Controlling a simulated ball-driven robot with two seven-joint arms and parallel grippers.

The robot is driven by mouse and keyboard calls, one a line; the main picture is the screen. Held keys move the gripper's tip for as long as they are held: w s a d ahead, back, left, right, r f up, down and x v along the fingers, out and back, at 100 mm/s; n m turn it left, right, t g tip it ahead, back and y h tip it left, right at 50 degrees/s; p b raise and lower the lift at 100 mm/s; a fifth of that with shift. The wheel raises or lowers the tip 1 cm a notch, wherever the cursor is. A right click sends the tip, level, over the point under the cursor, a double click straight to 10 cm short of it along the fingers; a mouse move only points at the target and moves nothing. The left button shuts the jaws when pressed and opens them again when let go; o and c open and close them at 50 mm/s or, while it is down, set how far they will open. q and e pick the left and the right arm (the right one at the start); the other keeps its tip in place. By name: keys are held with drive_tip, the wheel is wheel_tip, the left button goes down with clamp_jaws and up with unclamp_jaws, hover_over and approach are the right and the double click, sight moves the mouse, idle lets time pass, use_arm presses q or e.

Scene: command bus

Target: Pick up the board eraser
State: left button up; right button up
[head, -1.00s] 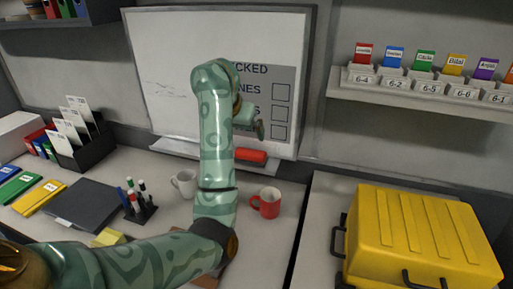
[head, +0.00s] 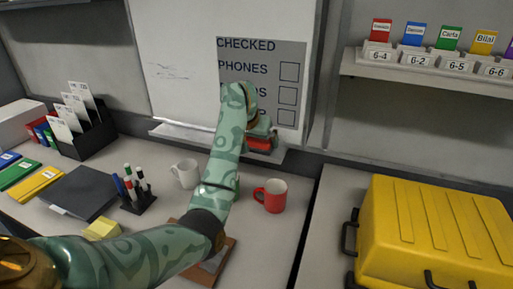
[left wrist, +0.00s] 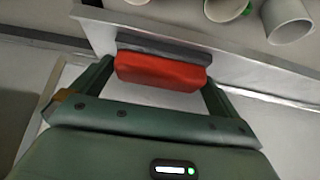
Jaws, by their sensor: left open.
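The board eraser, a red block with a dark grey face, is on the whiteboard's ledge (head: 190,138). In the head view the eraser (head: 261,144) is partly covered by my left gripper (head: 260,136). In the left wrist view the eraser (left wrist: 160,71) sits between the two fingertips of my left gripper (left wrist: 157,77). The fingers are open, one near each end of the eraser. Whether either finger touches it is not clear. My right gripper does not show in either view.
A red mug (head: 270,196) and a white mug (head: 185,174) stand on the desk below the ledge. A pen holder (head: 138,201) stands to the left. A yellow case (head: 430,235) fills the right side. The whiteboard (head: 180,60) rises behind the ledge.

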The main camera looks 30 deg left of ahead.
use_arm(q)
drive_tip(key=shift+w+f, duration=0.3)
drive_tip(key=shift+f, duration=0.2)
drive_tip(key=shift+r, duration=0.15)
drive_tip(key=shift+c, duration=0.7)
drive_tip(key=c, duration=0.5)
drive_tip(key=shift+r, duration=0.1)
